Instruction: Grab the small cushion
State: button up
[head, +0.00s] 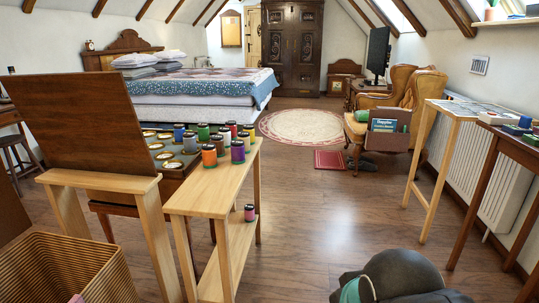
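No thing in the head view can be made out for certain as the small cushion. A small green item (361,115) lies on the seat of a tan leather armchair (398,92) in the middle right; it is too small to tell whether it is a cushion. Several pale and grey pillows (137,60) are stacked at the head of the bed (200,85) at the far left. My gripper is out of view; only a dark rounded part of my arm with a teal cap shows at the bottom right.
A light wooden bench (214,185) with several coloured spools stands at front left, beside a wicker basket (65,272). Narrow tables (447,107) line the right wall. A round rug (312,126) lies ahead. The wooden floor (320,215) between is clear.

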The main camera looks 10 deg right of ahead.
aim_at(362, 116)
jog(key=z, duration=0.05)
jog(key=i, duration=1.9)
jog(key=z, duration=0.4)
jog(key=i, duration=1.75)
jog(key=z, duration=0.7)
jog(key=i, duration=1.95)
jog(key=z, duration=0.45)
jog(key=i, duration=0.85)
